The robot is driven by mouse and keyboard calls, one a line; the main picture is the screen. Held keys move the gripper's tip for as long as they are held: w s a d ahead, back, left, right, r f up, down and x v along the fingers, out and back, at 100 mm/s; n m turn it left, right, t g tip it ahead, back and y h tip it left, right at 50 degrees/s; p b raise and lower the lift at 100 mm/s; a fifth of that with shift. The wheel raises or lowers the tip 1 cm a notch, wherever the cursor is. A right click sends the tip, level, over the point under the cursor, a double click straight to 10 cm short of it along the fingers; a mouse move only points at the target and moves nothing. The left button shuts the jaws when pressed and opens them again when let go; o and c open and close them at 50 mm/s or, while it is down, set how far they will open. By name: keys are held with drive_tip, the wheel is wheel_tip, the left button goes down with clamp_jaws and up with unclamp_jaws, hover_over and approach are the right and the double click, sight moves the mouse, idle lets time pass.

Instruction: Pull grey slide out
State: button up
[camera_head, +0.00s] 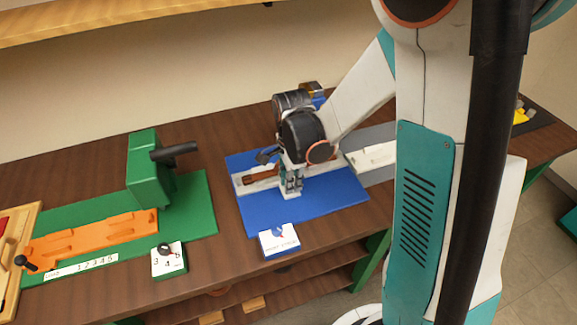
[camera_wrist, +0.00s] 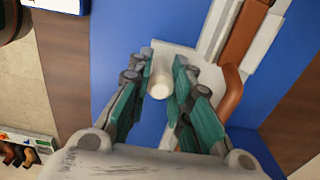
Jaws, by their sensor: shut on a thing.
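The grey slide (camera_wrist: 190,60) shows in the wrist view as a pale flat plate with a short, off-white round knob (camera_wrist: 159,84) standing on it. My gripper (camera_wrist: 160,72) has its teal-padded fingers on either side of the knob, shut on it. In the head view my gripper (camera_head: 291,186) points down at the front side of a pale rail (camera_head: 325,166) on a blue board (camera_head: 255,215). Much of the slide is hidden there by my fingers and wrist. A brown-orange bent handle (camera_wrist: 233,80) lies beside the slide along the rail.
A small white card (camera_head: 279,241) sits at the blue board's front edge. To the left, a green board (camera_head: 195,212) carries a green block with a black lever (camera_head: 174,151) and an orange stepped piece (camera_head: 95,238). Part of the blue board in front of my gripper is clear.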

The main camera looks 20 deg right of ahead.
idle(0.3)
drive_tip(key=shift+s+b, duration=0.35)
drive_tip(key=shift+s, duration=5.5)
drive_tip(key=shift+o, duration=0.4)
drive_tip(key=shift+s, duration=0.1)
drive_tip(key=shift+o, duration=0.5)
drive_tip(key=shift+s, duration=0.1)
drive_tip(key=o, duration=0.6)
drive_tip(key=shift+o, duration=0.2)
